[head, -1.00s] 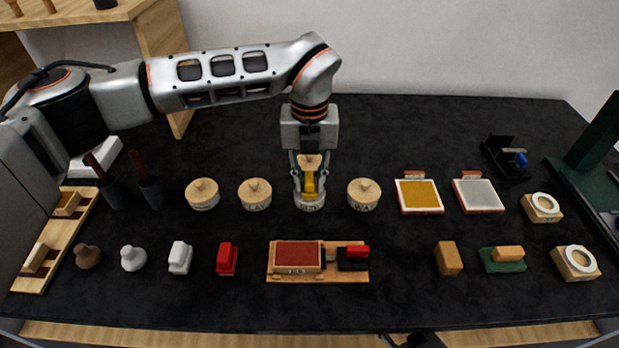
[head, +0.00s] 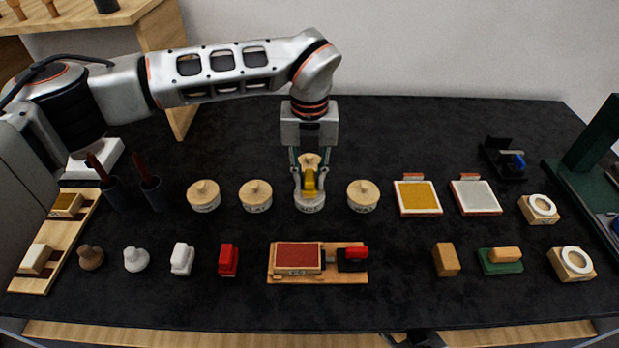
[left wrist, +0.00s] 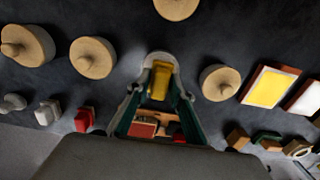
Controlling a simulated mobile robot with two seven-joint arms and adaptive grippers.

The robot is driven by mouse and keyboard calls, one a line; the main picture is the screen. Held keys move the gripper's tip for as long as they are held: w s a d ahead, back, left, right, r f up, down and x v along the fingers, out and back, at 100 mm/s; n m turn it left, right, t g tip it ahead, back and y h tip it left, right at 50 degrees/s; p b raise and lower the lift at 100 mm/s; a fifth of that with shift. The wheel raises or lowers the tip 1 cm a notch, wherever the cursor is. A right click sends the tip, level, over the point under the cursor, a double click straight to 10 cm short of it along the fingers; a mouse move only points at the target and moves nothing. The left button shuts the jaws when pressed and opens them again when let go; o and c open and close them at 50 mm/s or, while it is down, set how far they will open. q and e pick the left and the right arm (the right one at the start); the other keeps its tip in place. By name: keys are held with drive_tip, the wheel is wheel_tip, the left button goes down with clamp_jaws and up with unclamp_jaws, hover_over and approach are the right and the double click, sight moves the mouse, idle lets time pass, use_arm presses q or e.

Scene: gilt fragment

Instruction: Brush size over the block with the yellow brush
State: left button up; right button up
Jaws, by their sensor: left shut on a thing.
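My left gripper (head: 310,178) points down at the middle of the table, shut on the yellow brush (head: 310,184). The brush also shows between the fingers in the left wrist view (left wrist: 160,80). The brush is at the mouth of a pale labelled pot (head: 309,204); its lower end is hidden, and I cannot tell how deep it is. The block (head: 297,256) with a red top lies on a wooden board (head: 335,278) in front of the pot. A dark part at the bottom edge seems to be my right gripper (head: 416,339), mostly cut off.
Lidded pots (head: 204,195) (head: 256,196) (head: 363,197) flank the pot. A red-handled tool (head: 354,257) sits beside the block. Yellow (head: 418,196) and white (head: 476,194) pads lie right. Small stamps stand front left. The back of the table is mostly clear.

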sight(310, 176)
use_arm(q)
drive_tip(key=shift+r+p, duration=1.35)
drive_tip(key=shift+r, duration=1.4)
drive_tip(key=shift+s, duration=0.15)
